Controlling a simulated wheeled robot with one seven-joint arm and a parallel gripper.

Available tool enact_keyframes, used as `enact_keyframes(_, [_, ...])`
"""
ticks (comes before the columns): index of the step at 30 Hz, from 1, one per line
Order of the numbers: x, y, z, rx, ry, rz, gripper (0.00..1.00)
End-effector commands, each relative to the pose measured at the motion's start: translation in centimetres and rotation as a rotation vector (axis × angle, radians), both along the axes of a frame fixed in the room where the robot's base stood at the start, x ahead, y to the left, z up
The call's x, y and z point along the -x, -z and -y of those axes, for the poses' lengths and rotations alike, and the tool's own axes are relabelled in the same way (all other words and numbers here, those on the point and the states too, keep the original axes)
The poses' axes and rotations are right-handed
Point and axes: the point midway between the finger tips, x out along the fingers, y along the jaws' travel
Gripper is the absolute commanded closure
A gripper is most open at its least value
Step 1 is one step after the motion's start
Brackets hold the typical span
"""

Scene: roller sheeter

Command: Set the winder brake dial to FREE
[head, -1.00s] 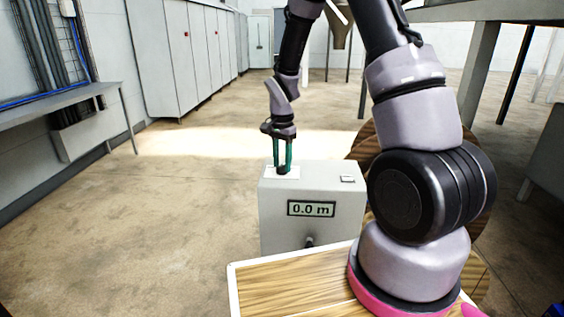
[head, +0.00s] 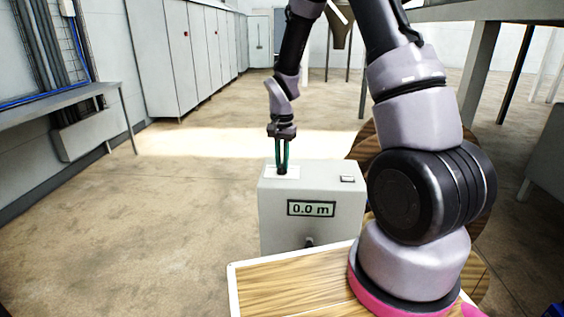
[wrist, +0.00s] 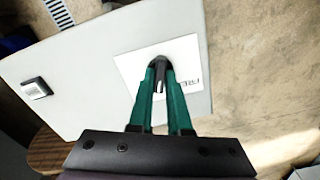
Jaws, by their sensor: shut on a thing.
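The winder brake dial is a small black knob (wrist: 158,81) with a pale mark, on a white label plate (wrist: 190,52) on top of the grey winder box (head: 310,225). The word FREE shows on the plate to the right of the dial in the wrist view; any other label is hidden by the fingers. The pale mark faces the bottom of the wrist picture, not the word FREE. My gripper (wrist: 160,70) points down with its green fingers shut on the dial; in the head view (head: 282,168) it stands over the box's top left.
The box front has a display (head: 311,208) reading 0.0 m, with a small knob (head: 310,242) below it. A square button (head: 347,179) sits on the top right. A wooden board (head: 290,282) lies in front, and a round brown thing is behind right.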

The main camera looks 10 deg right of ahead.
Motion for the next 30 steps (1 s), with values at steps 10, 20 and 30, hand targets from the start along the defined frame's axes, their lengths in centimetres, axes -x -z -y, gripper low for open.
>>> enact_keyframes(10, [-0.05, -0.05, 0.02, -0.001, -0.324, 0.001, 1.00])
enact_keyframes(20, [-0.06, -0.06, -0.01, -0.001, -0.632, 0.000, 1.00])
enact_keyframes(30, [-0.07, -0.06, -0.02, -0.001, -0.875, 0.001, 1.00])
